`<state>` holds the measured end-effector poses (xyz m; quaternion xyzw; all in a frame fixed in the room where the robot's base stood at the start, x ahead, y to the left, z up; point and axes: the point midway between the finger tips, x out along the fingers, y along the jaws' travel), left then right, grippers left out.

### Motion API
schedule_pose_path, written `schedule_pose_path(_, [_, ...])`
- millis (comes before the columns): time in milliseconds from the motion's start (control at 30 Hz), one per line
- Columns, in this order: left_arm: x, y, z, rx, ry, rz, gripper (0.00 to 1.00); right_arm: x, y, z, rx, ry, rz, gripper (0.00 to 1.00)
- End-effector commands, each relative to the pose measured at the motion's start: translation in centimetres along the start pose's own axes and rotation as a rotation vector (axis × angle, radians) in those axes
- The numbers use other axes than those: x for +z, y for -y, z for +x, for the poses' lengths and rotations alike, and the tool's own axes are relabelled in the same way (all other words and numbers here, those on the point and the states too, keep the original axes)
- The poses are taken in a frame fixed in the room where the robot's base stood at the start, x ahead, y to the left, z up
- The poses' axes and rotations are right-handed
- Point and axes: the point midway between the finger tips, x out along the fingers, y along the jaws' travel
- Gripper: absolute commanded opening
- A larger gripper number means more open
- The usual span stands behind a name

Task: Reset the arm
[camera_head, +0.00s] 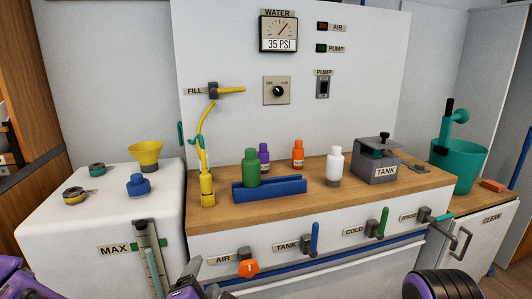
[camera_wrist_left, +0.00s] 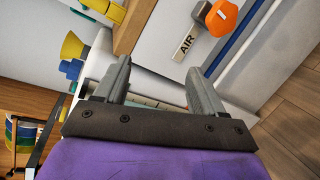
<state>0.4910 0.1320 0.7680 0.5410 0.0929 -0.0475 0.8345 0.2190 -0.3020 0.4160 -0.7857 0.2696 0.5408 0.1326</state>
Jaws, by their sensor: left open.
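My left gripper (camera_head: 192,275) is low at the bottom edge of the head view, in front of the counter and just left of the orange AIR knob (camera_head: 248,268). Only part of it shows there. In the left wrist view the left gripper (camera_wrist_left: 158,66) has its two grey fingers spread apart with nothing between them. The orange knob (camera_wrist_left: 222,17) and the AIR label (camera_wrist_left: 185,45) lie beyond the right fingertip, apart from it. My right gripper is not in view; a dark ribbed part of my body shows at the lower right of the head view.
Blue (camera_head: 315,238) and green (camera_head: 383,222) valve levers stick out in front. A white MAX tank (camera_head: 60,215) stands left.

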Motion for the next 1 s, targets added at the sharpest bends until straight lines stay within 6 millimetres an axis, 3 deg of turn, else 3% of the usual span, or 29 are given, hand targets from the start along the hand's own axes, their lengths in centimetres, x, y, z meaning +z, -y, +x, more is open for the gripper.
schedule_pose_path(167, [-7.2, 10.6, -0.1, -0.293, -0.029, 0.566, 0.69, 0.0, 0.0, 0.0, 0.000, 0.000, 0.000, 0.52])
schedule_pose_path(300, [-15.6, 19.1, -3.6, -0.597, 0.008, 0.994, 0.69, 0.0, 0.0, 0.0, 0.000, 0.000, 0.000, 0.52])
schedule_pose_path(400, [-20.8, 23.1, -7.1, -0.784, 0.047, 1.193, 0.69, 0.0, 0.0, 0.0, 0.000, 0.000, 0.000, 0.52])
schedule_pose_path(500, [-25.3, 25.6, -10.6, -0.937, 0.069, 1.316, 0.69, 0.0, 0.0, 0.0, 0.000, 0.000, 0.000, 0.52])
schedule_pose_path(700, [-32.2, 28.5, -17.7, -1.175, 0.082, 1.453, 0.69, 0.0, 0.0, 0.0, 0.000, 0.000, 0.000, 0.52])
schedule_pose_path(767, [-32.4, 29.4, -20.0, -1.232, 0.111, 1.456, 0.69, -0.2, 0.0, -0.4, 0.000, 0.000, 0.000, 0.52])
schedule_pose_path(800, [-31.2, 26.7, -19.8, -1.214, 0.103, 1.454, 0.69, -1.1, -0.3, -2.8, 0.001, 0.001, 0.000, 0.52])
schedule_pose_path(1000, [-28.6, 21.1, -21.0, -1.210, 0.100, 1.451, 0.69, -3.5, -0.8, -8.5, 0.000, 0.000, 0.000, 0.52])
